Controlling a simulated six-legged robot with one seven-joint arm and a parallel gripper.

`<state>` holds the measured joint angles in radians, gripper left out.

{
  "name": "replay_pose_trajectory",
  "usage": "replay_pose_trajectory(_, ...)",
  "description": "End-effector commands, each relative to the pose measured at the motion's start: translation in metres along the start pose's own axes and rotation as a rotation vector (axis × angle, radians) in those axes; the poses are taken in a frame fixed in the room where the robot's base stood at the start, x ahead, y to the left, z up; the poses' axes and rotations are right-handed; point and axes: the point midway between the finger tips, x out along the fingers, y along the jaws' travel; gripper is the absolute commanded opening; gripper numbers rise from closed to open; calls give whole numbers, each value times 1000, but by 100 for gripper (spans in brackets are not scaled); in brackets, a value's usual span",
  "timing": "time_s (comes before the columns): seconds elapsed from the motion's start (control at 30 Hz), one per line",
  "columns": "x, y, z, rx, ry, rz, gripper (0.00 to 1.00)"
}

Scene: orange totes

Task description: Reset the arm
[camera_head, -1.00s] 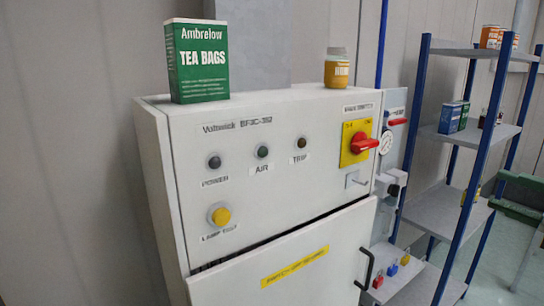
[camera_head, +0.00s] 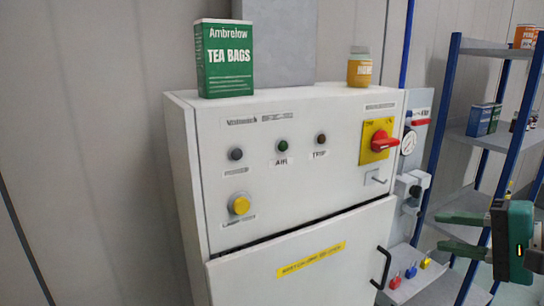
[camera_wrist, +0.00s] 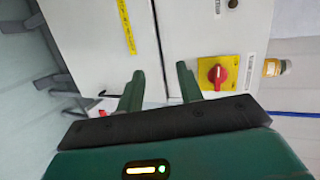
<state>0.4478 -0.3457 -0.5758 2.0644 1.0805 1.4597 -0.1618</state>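My gripper (camera_head: 440,232) is dark green and shows at the right edge of the head view, in front of the blue-posted shelf. Its two fingers point left and stand apart with nothing between them. In the wrist view my gripper (camera_wrist: 160,78) is also open and empty. The cabinet (camera_head: 290,200) with its red rotary switch (camera_head: 384,143) on a yellow plate lies beyond the fingertips. The switch also shows in the wrist view (camera_wrist: 218,74), just right of the fingers. No contact with the cabinet is visible. Most of my arm is out of view.
A green tea box (camera_head: 225,60) and a yellow-labelled jar (camera_head: 360,70) stand on the cabinet. The cabinet door (camera_head: 300,265) has a dark gap along its top. A pressure gauge (camera_head: 409,143) and coloured padlocks (camera_head: 411,271) sit between cabinet and shelf (camera_head: 478,145).

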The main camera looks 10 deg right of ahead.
Motion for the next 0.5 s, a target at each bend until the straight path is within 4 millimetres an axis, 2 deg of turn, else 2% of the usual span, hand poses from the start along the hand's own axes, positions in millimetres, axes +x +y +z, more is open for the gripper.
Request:
replay_pose_trajectory(0.03,18,6,14,-19,-38,51,36)
replay_pose_trajectory(0.17,66,36,61,-123,-137,251,36)
replay_pose_trajectory(0.2,80,48,80,-180,-169,331,36)
replay_pose_trajectory(0.3,109,82,123,-377,-229,530,36)
replay_pose_trajectory(0.4,124,111,155,-620,-253,693,36)
replay_pose_trajectory(0.5,132,128,174,-856,-248,799,36)
